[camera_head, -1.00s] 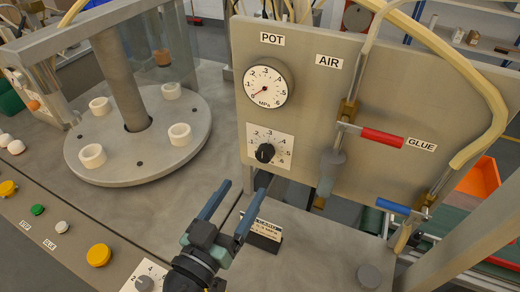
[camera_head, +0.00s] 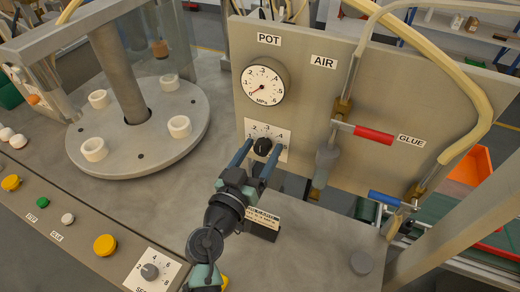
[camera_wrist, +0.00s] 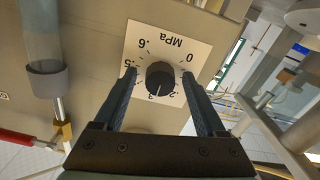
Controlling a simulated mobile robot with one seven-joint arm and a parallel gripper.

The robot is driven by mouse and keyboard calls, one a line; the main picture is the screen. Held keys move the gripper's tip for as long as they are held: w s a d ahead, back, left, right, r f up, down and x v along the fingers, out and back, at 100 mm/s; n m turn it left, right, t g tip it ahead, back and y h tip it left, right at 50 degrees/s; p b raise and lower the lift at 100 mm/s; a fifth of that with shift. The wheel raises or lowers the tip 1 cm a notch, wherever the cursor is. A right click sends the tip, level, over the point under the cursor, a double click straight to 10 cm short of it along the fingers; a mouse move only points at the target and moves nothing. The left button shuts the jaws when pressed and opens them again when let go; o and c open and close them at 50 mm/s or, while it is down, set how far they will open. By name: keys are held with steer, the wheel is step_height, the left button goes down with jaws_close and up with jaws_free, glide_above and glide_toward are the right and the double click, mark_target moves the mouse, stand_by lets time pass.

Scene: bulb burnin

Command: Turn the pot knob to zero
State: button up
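The pot knob (camera_head: 262,146) is a black round knob on a white dial plate (camera_head: 284,133) under the POT gauge. In the wrist view the knob (camera_wrist: 160,77) sits upside down in the picture, its white pointer mark towards about .3, well away from the 0. My gripper (camera_head: 263,149) is open in front of the dial, with a finger on each side of the knob. In the wrist view my gripper (camera_wrist: 158,74) shows a gap between each finger and the knob. The POT gauge (camera_head: 265,83) has its red needle near 0.
A red-handled AIR valve (camera_head: 374,135) and a blue-handled GLUE valve (camera_head: 385,198) are right of the dial. A small black-based sign (camera_head: 262,226) stands below my gripper. A round turntable (camera_head: 140,155) with white rings is at left, and a button console (camera_head: 60,225) is in front.

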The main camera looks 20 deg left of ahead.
jaws_close()
steer(key=shift+n, duration=0.3)
